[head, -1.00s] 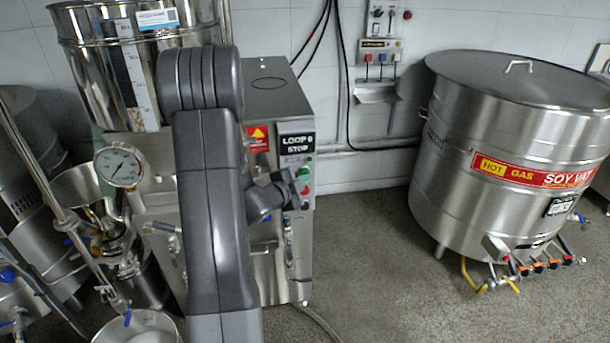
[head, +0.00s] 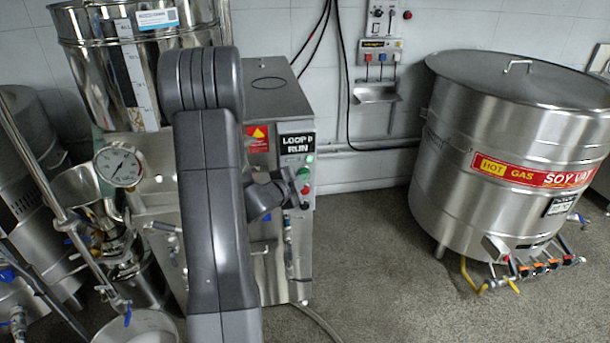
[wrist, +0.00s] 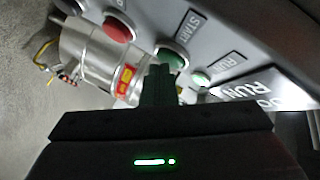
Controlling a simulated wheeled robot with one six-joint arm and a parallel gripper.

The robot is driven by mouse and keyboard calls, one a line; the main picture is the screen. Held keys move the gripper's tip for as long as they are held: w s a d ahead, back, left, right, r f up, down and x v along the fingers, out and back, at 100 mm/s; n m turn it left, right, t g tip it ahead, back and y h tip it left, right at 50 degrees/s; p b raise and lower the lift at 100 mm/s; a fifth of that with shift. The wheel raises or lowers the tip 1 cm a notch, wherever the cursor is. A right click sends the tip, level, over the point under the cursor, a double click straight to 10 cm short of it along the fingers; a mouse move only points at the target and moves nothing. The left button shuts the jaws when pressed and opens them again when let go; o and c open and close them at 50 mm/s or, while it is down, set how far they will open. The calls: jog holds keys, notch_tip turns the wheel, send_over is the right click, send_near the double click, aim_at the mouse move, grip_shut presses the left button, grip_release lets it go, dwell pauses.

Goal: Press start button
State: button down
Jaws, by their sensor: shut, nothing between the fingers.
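The green start button (wrist: 172,56), labelled START, is on the mill's grey control panel in the wrist view. My gripper (wrist: 160,78) is shut and empty, and its fingertips overlap the near edge of the button; I cannot tell for sure if they are pressing it. A small pale green lamp labelled RUN (wrist: 200,78) is beside the button. A red button (wrist: 117,28) is on the other side.
A steel hopper (head: 110,60) and a pressure gauge (head: 119,166) are left of my arm. A large steel soy vat (head: 500,150) stands at right, with valves and pipes at its base. The floor (head: 370,250) between mill and vat is clear.

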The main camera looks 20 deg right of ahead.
jog(key=shift+s+a+b, duration=0.2)
jog(key=shift+s+b, duration=0.25)
jog(key=shift+s, duration=0.35)
jog(key=s+b, duration=0.1)
jog(key=s, duration=0.1)
jog(key=s+a+b, duration=0.1)
jog(key=s, duration=0.2)
jog(key=shift+a, duration=0.1)
dwell(0.5)
